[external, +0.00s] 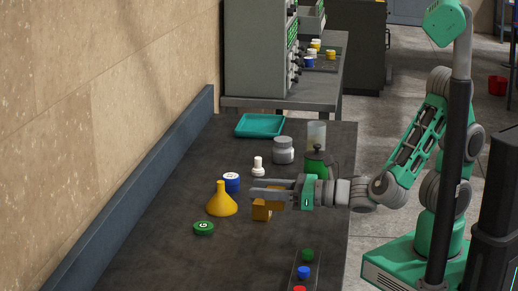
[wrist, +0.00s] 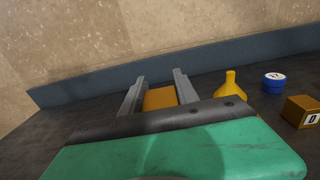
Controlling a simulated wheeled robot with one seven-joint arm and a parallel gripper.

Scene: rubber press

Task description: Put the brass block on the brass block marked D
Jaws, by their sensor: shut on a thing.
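My gripper (external: 256,190) reaches left over the dark table. In the wrist view its jaws (wrist: 160,78) are shut on a plain brass block (wrist: 160,98). In the external view the held block is partly hidden by the fingers. The brass block marked D (wrist: 302,112) is right of my gripper in the wrist view, apart from the held block.
A yellow funnel (external: 221,201), a blue-and-white container (external: 232,183) and a green disc marked G (external: 204,228) are left of my gripper. A white bottle (external: 258,167), a grey jar (external: 283,151) and a green container (external: 316,162) stand behind. A teal tray (external: 260,125) lies farther back.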

